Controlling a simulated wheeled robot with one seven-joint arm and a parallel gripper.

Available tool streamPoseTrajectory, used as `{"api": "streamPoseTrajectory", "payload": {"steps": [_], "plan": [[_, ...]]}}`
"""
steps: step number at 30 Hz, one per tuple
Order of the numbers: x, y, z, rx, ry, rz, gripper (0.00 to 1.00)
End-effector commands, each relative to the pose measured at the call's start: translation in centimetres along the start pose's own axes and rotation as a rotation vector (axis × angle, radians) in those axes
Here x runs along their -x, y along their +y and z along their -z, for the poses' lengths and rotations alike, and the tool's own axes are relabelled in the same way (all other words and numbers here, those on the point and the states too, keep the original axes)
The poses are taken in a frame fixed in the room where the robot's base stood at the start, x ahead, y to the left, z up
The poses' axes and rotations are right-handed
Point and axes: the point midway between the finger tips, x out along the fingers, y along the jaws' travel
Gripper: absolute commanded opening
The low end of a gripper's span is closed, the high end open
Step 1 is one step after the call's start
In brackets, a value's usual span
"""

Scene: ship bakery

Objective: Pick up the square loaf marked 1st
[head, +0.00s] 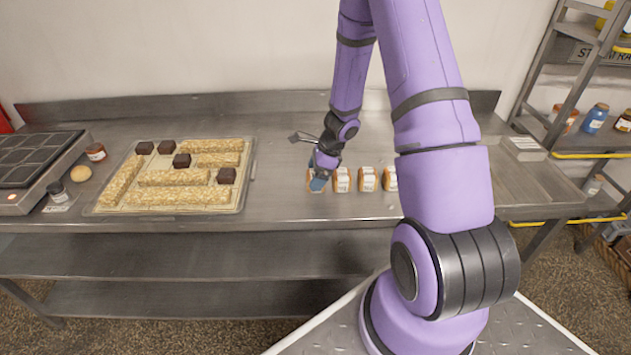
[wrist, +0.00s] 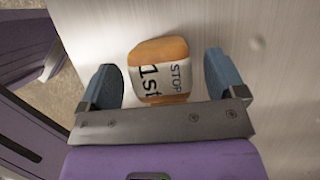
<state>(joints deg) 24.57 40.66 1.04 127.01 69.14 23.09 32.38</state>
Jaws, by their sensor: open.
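The square loaf marked 1st (wrist: 160,72) is a golden-brown block with a white label reading "1st" and "STOP". In the wrist view it lies between the two blue fingertips of my open gripper (wrist: 164,84), with a gap at each side. In the head view my gripper (head: 320,178) is low at the left end of a row of loaves on the steel counter. The 1st loaf (head: 312,184) is partly hidden there behind the gripper.
Two similar labelled loaves, one (head: 342,180) and another (head: 367,179), stand to the right, with a further one (head: 390,178) partly behind my arm. A tray (head: 243,190) of pale bars and dark cubes is to the left. The counter (head: 280,195) between is bare.

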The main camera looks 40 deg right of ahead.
Motion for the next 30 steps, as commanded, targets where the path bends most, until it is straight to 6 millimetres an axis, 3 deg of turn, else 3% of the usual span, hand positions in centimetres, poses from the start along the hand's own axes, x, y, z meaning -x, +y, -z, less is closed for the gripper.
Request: {"api": "streamPoseTrajectory", "payload": {"steps": [6,13,14,21,30], "plan": [[-1.9,-0.1,0.0,0.0,0.0,0.001,0.89],[-2.0,-0.1,0.0,0.0,-0.001,0.001,0.89],[-2.0,-0.1,0.0,0.0,-0.001,0.001,0.87],[-2.0,-0.1,0.0,0.001,-0.001,0.001,0.35],[-1.8,-0.1,-0.1,0.001,0.0,0.001,0.35]]}}
